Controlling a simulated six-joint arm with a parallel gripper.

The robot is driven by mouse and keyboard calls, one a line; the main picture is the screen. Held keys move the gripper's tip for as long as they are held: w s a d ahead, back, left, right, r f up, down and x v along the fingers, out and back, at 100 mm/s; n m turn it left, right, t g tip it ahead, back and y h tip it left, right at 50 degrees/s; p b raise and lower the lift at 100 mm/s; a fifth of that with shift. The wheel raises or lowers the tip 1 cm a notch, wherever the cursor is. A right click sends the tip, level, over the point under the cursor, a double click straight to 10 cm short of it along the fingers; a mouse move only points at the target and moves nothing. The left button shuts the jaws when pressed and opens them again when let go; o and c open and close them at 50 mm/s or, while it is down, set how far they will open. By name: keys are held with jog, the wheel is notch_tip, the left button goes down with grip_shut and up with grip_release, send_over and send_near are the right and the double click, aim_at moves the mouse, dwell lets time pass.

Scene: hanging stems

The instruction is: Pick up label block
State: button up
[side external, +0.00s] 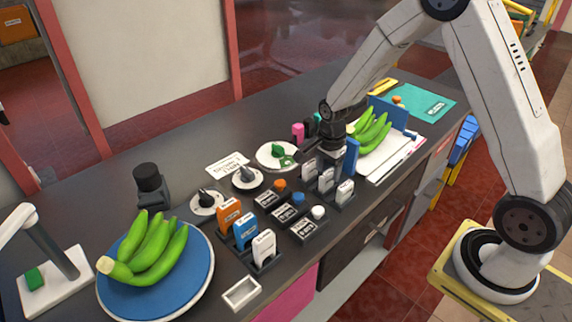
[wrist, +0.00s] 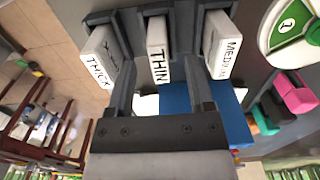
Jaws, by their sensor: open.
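Three white label blocks stand in a dark slotted holder; in the wrist view they read THICK (wrist: 102,58), THIN (wrist: 158,55) and MEDIUM (wrist: 221,45). My gripper (wrist: 162,82) is open, with its fingers to either side of the THIN block, which shows in the gap between them. Contact cannot be told. In the side external view my gripper (side external: 330,155) is low over this holder, and the white blocks (side external: 345,191) show below and beside it, partly hidden by it.
Another holder has an orange block (side external: 229,215), a blue block (side external: 245,231) and a white block (side external: 264,246). Knobs and dark labelled blocks (side external: 288,213) stand nearby. Bananas lie on a blue plate (side external: 205,275) and on a white tray (side external: 408,149). A blue upright (side external: 351,157) is close to my gripper.

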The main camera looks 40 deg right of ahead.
aim_at(327, 182)
jog(key=shift+f, duration=1.25)
jog(key=shift+c, duration=0.2)
grip_shut()
